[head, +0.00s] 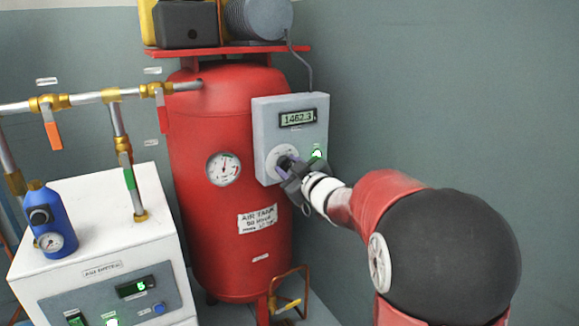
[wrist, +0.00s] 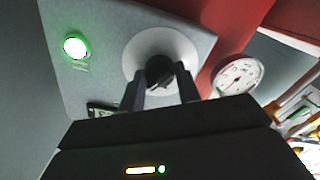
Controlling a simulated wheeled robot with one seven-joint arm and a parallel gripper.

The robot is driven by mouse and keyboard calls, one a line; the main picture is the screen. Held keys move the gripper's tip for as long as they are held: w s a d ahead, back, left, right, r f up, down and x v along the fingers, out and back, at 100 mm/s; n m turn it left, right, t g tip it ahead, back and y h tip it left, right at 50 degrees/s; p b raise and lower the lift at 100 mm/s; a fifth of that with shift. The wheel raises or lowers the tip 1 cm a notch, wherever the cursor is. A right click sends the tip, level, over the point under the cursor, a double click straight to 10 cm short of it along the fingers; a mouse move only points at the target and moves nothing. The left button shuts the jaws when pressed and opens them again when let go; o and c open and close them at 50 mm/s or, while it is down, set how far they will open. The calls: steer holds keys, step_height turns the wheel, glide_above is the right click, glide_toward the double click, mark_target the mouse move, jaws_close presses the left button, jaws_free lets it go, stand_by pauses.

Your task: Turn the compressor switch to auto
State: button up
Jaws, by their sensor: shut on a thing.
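The compressor switch is a black knob (wrist: 160,72) on a round pale dial plate (wrist: 147,50). The dial also shows in the head view (head: 277,157), on the grey control box (head: 262,112) fixed to the red air tank. My gripper (head: 288,168) is at the dial from the right. In the wrist view, its two dark fingers (wrist: 160,90) stand on either side of the knob and are shut on it. The fingers hide part of the knob, and its pointer position and the dial markings cannot be read.
A green lamp (wrist: 75,46) glows on the box beside the dial. The box display (head: 297,119) seems to read 1462.3. A pressure gauge (head: 223,169) sits on the red tank (head: 205,125). The white air dryer (head: 95,235) and blue filter (head: 50,222) stand left. The right wall is bare.

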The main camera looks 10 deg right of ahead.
steer(key=shift+f, duration=0.1)
stand_by(0.3)
steer(key=o, duration=1)
steer(key=shift+s, duration=0.1)
steer(key=v, duration=0.7)
steer(key=shift+s+d+b, duration=0.1)
steer(key=shift+s+b, duration=0.2)
steer(key=shift+b, duration=0.05)
